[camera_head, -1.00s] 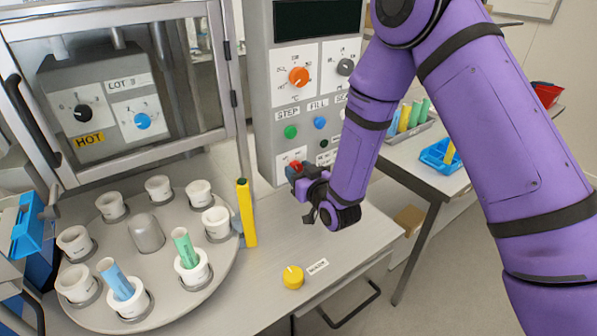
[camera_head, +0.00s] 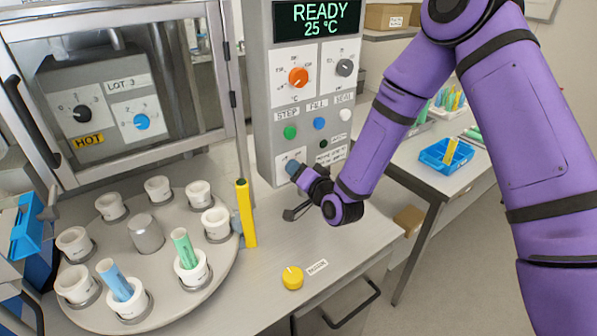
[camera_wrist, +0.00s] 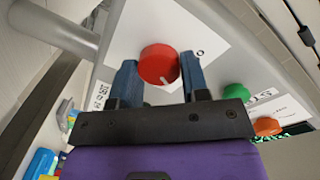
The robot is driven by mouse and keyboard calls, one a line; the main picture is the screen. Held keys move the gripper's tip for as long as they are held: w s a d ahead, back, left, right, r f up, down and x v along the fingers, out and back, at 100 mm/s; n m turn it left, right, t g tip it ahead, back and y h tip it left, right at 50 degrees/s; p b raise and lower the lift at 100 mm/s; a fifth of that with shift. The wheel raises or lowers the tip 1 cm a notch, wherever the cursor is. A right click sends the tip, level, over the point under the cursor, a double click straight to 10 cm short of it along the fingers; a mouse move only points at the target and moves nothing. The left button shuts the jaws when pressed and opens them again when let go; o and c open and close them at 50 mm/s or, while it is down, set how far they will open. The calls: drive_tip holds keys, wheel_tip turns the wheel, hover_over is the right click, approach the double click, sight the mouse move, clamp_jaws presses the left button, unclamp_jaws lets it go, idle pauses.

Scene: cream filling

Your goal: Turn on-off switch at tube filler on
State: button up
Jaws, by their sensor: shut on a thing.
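The tube filler's control column (camera_head: 262,100) stands behind the bench, and its display (camera_head: 317,17) is lit and reads "READY 25 °C". The red on-off switch (camera_wrist: 159,65) is a round knob with a white mark on a white label plate, seen in the wrist view. My gripper (camera_wrist: 160,78) has its two blue fingers on either side of the red knob, shut on it. In the head view my gripper (camera_head: 292,168) is at the column's lower panel and hides the red knob.
A rotary plate (camera_head: 215,262) with white cups, a blue tube and a green tube is at the left. A yellow post (camera_head: 246,213) stands between it and my gripper. A yellow button (camera_head: 292,278) sits on the bench front. A blue tray (camera_head: 445,155) is on the right table.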

drive_tip(key=shift+m, duration=0.4)
drive_tip(key=o, duration=0.9)
drive_tip(key=v, duration=1)
drive_tip(key=shift+s+d, duration=0.25)
drive_tip(key=shift+s, duration=0.1)
